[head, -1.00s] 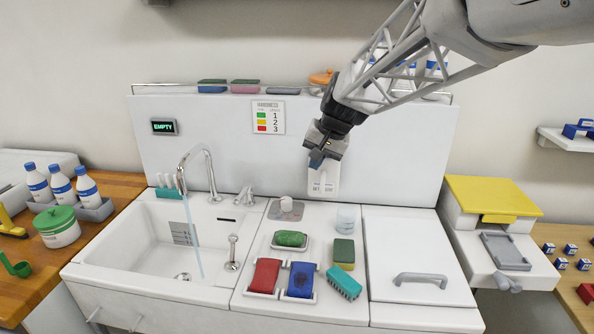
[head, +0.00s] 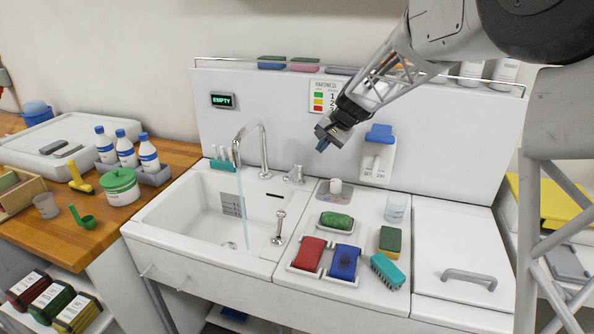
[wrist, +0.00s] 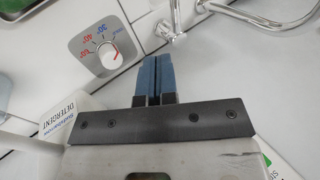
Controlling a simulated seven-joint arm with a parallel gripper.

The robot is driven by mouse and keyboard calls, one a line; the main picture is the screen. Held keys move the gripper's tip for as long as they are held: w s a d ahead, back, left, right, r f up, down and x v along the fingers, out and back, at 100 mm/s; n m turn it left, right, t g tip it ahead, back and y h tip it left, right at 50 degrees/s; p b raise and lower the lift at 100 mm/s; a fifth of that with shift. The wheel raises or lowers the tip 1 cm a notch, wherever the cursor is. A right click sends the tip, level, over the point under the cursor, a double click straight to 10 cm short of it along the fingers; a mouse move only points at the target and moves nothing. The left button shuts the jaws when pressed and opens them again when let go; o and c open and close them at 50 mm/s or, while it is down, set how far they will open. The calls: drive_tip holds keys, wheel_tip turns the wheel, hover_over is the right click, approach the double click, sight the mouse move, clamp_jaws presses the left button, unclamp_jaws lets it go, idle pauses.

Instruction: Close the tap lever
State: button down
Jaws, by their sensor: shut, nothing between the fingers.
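The chrome tap (head: 262,150) arches over the white sink (head: 160,215), and a thin stream of water (head: 243,210) falls from its spout. The small chrome tap lever (head: 297,174) stands on the counter just right of the tap. It also shows in the wrist view as a chrome fitting (wrist: 172,35) just beyond my fingertips, with a gap between. My gripper (head: 322,146) is above and right of the lever, before the white back panel. Its blue fingers (wrist: 160,62) are together and empty in the wrist view.
A temperature dial (wrist: 109,57) lies left of my fingers in the wrist view. A white detergent dispenser (head: 377,160) with a blue top stands right of my gripper. Brushes, sponges and a clear cup (head: 396,206) occupy the counter. A chrome fitting (head: 279,228) rises at the sink's right side.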

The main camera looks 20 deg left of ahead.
idle(0.3)
approach(291, 176)
wheel_tip(291, 176, down, 5)
drive_tip(key=a, duration=0.2)
drive_tip(key=shift+w+a+f, duration=0.5)
drive_tip(key=shift+w+a, duration=0.05)
drive_tip(key=shift+a, duration=0.1)
idle(0.4)
drive_tip(key=shift+s+a+m+t, duration=0.1)
drive_tip(key=shift+a+m+t, duration=0.2)
drive_tip(key=shift+a+m, duration=0.25)
drive_tip(key=shift+a, duration=0.4)
drive_tip(key=shift+d, duration=0.1)
